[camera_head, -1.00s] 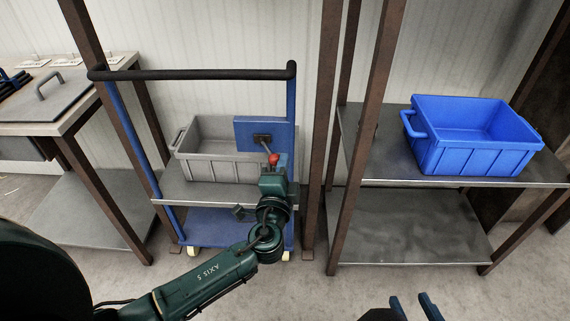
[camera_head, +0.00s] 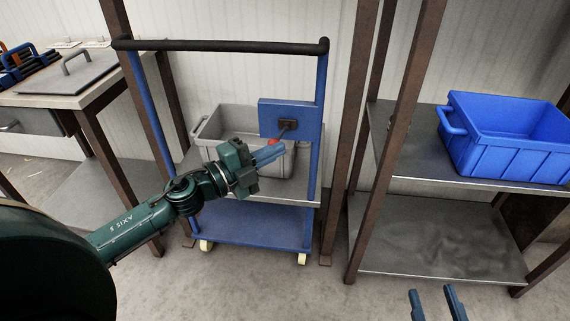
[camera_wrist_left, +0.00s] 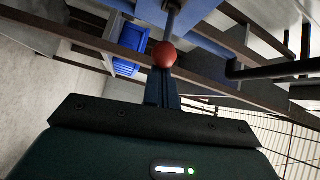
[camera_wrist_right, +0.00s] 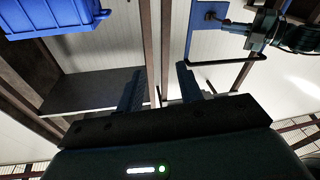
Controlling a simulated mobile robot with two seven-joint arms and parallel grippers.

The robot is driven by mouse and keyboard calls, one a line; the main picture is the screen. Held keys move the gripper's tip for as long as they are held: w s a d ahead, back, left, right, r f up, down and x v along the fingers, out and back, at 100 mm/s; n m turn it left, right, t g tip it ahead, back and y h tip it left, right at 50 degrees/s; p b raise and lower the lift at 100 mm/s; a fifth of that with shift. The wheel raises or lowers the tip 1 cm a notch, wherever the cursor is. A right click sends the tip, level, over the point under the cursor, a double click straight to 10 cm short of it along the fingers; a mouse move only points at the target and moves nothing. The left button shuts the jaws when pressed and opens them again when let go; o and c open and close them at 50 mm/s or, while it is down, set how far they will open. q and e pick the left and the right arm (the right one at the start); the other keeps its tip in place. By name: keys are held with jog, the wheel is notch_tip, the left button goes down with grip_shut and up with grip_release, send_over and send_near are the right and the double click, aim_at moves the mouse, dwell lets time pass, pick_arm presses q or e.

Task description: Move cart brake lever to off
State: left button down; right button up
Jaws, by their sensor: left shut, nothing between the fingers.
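The blue cart (camera_head: 255,232) stands in front of a rack, with a blue brake plate (camera_head: 290,112) at its upper right. The brake lever comes out of a dark slot in that plate and points down and left to a red knob (camera_head: 273,141). My left gripper (camera_head: 284,148) is shut and empty, its fingertips right by the knob. In the left wrist view the knob (camera_wrist_left: 165,55) sits just past the closed fingertips, with the lever rod (camera_wrist_left: 173,20) behind it; I cannot tell whether they touch. My right gripper (camera_wrist_right: 158,78) is open and empty, low at right in the head view (camera_head: 438,296).
A grey bin (camera_head: 208,128) sits on the cart's shelf behind my left gripper. The cart's black handle bar (camera_head: 220,44) crosses above. A blue bin (camera_head: 505,140) is on the right shelf. A table (camera_head: 60,98) stands at left. Brown posts stand close beside the cart.

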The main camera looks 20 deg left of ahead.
pick_arm(q)
jog(key=shift+a+m+g+h+b, duration=0.4)
jog(key=shift+a+m+g+h, duration=0.3)
jog(key=shift+a+h, duration=0.45)
pick_arm(e)
jog(key=shift+a, duration=0.15)
pick_arm(q)
jog(key=shift+a, duration=0.25)
